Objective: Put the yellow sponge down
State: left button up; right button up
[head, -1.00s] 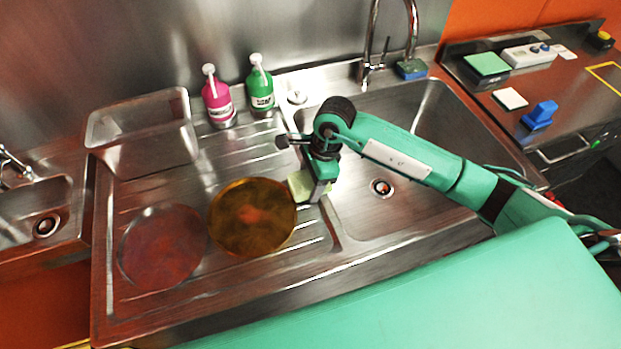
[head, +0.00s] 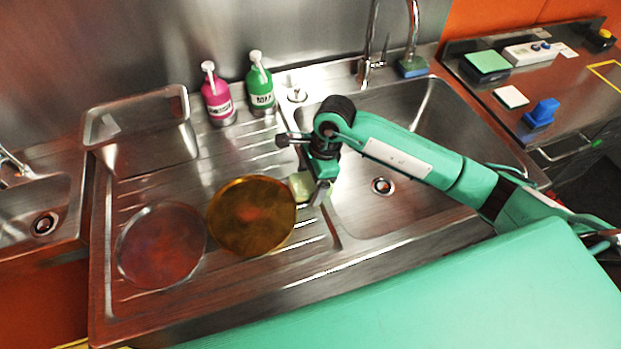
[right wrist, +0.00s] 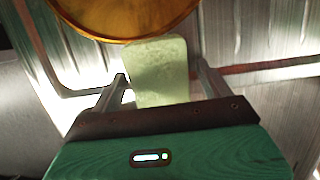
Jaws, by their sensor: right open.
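The pale yellow sponge (head: 301,186) lies on the drainboard at the right edge of the amber plate, partly hidden by my gripper in the head view. In the right wrist view the sponge (right wrist: 158,72) sits between my right gripper's spread fingers. My right gripper (head: 318,194) is open, pointing down over the sponge; its fingers (right wrist: 160,88) show gaps on both sides of it. My left gripper is not in view.
The amber plate (head: 252,215) and a reddish clear plate (head: 161,245) lie on the drainboard. The sink basin (head: 400,140) is to the right.

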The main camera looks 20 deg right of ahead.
jog(key=shift+r+p, duration=0.45)
jog(key=shift+r, duration=0.15)
jog(key=shift+d+r+b, duration=0.3)
jog(key=shift+r+b, duration=0.3)
jog(key=shift+b, duration=0.25)
jog(key=b+v, duration=0.2)
jog(key=v, duration=0.8)
jog(key=shift+b, duration=0.3)
jog(key=shift+s+r, duration=0.1)
